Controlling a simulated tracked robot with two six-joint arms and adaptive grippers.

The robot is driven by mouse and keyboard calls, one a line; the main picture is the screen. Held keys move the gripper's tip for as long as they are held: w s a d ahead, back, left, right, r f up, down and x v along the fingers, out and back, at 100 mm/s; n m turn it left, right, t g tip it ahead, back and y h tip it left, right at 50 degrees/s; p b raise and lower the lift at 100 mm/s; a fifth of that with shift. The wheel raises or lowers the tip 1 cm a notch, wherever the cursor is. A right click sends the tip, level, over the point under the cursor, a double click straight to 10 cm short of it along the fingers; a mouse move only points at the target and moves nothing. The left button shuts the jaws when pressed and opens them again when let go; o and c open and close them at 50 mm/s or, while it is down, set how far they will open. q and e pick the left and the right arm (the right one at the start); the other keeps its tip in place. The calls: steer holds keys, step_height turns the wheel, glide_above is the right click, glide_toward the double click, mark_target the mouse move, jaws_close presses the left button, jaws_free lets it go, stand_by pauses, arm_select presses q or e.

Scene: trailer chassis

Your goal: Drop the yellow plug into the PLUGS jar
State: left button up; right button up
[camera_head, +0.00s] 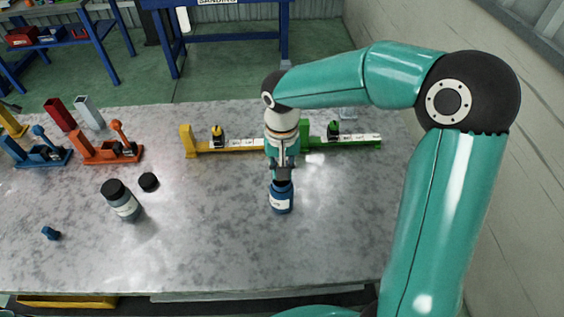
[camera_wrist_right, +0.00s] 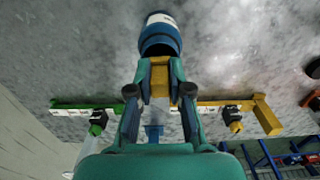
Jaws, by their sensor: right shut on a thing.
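My right gripper (camera_head: 282,176) points down over a blue jar (camera_head: 281,204) with a white label, near the middle of the table. The label is too small to read. In the right wrist view, the yellow plug (camera_wrist_right: 160,80) sits between the fingers of my right gripper (camera_wrist_right: 160,92), which is shut on it. The jar (camera_wrist_right: 160,40) shows its dark open mouth just beyond the plug. I cannot tell whether the plug's tip is inside the mouth. In the head view, the gripper hides the plug and part of the jar's rim. My left gripper is out of view.
A grey jar with a black top (camera_head: 122,201), a black cap (camera_head: 148,182) and a small blue piece (camera_head: 51,233) lie to the left. Yellow (camera_head: 236,146) and green (camera_head: 345,141) rail fixtures stand behind. Orange (camera_head: 105,154) and blue (camera_head: 36,156) fixtures stand at far left. The front table is clear.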

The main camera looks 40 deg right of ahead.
steer(key=shift+f+b, duration=0.45)
steer(key=shift+f, duration=0.5)
steer(key=o, duration=0.9)
step_height(320, 180, up, 5)
steer(key=p, duration=0.4)
steer(key=shift+r, duration=0.2)
steer(key=shift+r+b, duration=0.25)
steer(key=shift+b, duration=0.05)
steer(key=shift+r, duration=0.55)
